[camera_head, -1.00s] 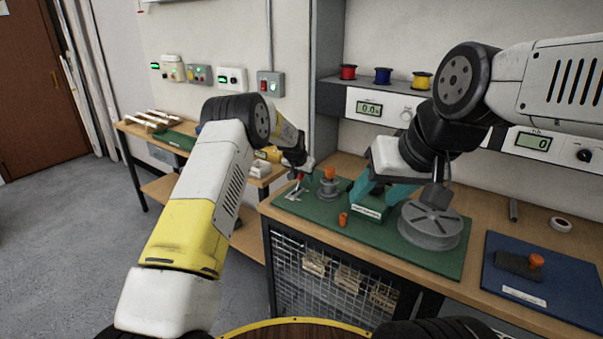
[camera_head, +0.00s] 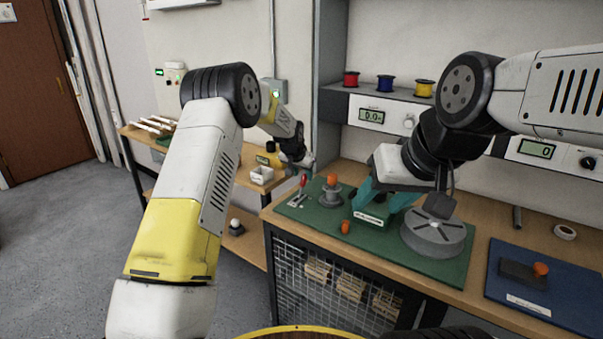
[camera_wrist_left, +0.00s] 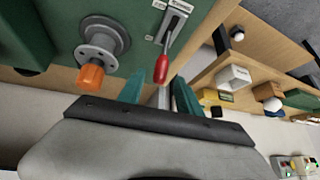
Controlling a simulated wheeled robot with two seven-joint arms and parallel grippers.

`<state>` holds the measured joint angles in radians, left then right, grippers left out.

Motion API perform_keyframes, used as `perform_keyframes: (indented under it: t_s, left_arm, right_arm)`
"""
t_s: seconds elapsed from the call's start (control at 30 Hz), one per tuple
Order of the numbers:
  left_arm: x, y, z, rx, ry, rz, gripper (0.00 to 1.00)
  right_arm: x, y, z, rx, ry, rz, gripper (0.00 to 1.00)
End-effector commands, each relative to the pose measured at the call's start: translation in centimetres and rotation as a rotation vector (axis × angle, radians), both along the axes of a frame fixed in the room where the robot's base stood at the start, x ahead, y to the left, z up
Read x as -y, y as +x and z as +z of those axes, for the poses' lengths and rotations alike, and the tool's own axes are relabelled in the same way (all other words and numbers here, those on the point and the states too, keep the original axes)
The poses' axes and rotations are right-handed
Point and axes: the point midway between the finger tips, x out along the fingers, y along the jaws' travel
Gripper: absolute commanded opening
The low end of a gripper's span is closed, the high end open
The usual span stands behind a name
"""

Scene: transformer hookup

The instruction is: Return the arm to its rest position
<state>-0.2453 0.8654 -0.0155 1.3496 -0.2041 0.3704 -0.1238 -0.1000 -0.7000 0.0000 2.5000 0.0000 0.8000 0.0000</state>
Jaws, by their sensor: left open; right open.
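My left arm (camera_head: 185,210) reaches in from the left, its elbow raised. My left gripper (camera_head: 309,166) is small and partly hidden in the head view, just above the red-handled lever (camera_head: 303,182) on the green board. In the left wrist view my left gripper (camera_wrist_left: 160,96) has its teal fingers apart, with the red lever handle (camera_wrist_left: 162,68) beyond them; nothing is clearly held.
A blue board (camera_head: 560,310) lies at right. A side bench (camera_head: 247,177) stands behind my left arm.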

Motion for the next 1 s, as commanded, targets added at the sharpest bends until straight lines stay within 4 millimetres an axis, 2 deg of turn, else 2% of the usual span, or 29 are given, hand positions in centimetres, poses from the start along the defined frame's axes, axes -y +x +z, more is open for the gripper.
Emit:
perform_keyframes:
  t_s: [0.07, 0.17, 0.27, 0.37, 0.5, 0.57, 0.7, 0.8, 1.0]
  left_arm:
    - [0.0, 0.0, 0.1, 0.0, -0.001, 0.001, 0.41]
    - [-0.5, -0.4, 1.3, 0.001, -0.004, 0.008, 0.41]
    - [-1.9, -1.9, 4.4, -0.002, -0.014, 0.03, 0.41]
    - [-4.1, -4.6, 8.7, -0.008, -0.032, 0.063, 0.41]
    - [-7.2, -9.9, 14.4, -0.023, -0.06, 0.114, 0.41]
    - [-8.4, -12.5, 16.4, -0.029, -0.072, 0.135, 0.41]
    - [-11.1, -18.9, 20.2, -0.044, -0.101, 0.181, 0.41]
    - [-12.7, -23.8, 22.2, -0.052, -0.123, 0.212, 0.41]
    - [-15.1, -34.0, 23.8, -0.072, -0.165, 0.27, 0.41]
  right_arm:
    - [0.0, 0.0, 0.0, 0.0, 0.0, 0.0, 0.52]
    - [0.0, 0.0, 0.0, 0.0, 0.0, 0.0, 0.52]
    - [0.0, 0.0, 0.0, 0.0, 0.0, 0.0, 0.52]
    - [0.0, 0.0, 0.0, 0.0, 0.0, 0.0, 0.52]
    - [0.0, 0.0, 0.0, 0.0, 0.0, 0.0, 0.52]
    - [0.0, 0.0, 0.0, 0.0, 0.0, 0.0, 0.52]
    - [0.0, 0.0, 0.0, 0.0, 0.0, 0.0, 0.52]
    - [0.0, 0.0, 0.0, 0.0, 0.0, 0.0, 0.52]
    - [0.0, 0.0, 0.0, 0.0, 0.0, 0.0, 0.52]
